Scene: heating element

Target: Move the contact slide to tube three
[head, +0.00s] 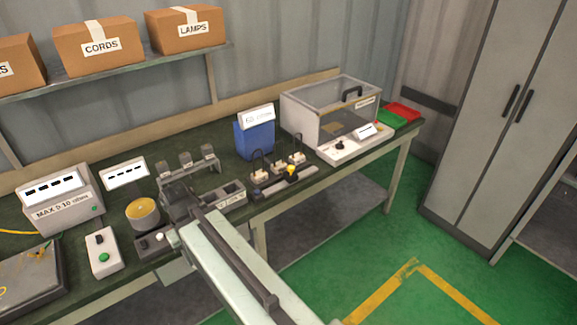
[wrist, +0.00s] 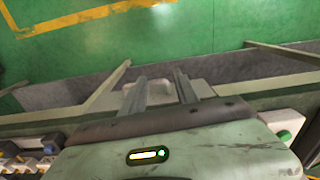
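A dark rail (head: 273,186) lies on the bench right of centre in the head view. A yellow knob (head: 291,171), which looks like the contact slide, sits on it. Behind the rail stand three small pale holders with dark wires, probably the tubes: left (head: 257,174), middle (head: 279,166) and right (head: 298,158). The knob shows between the middle and right ones; its exact alignment is unclear. My gripper (wrist: 159,76) is open, its two fingers apart with nothing held. In the head view it is over the bench's front edge, left of the rail and well apart from it.
A grey divided tray (head: 232,190) lies between my gripper and the rail. A blue box (head: 255,138) stands behind the holders. A clear-lidded case (head: 330,110) stands to the right. A brass-topped cylinder (head: 143,212) and a green-button box (head: 103,254) are left. Floor in front is open.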

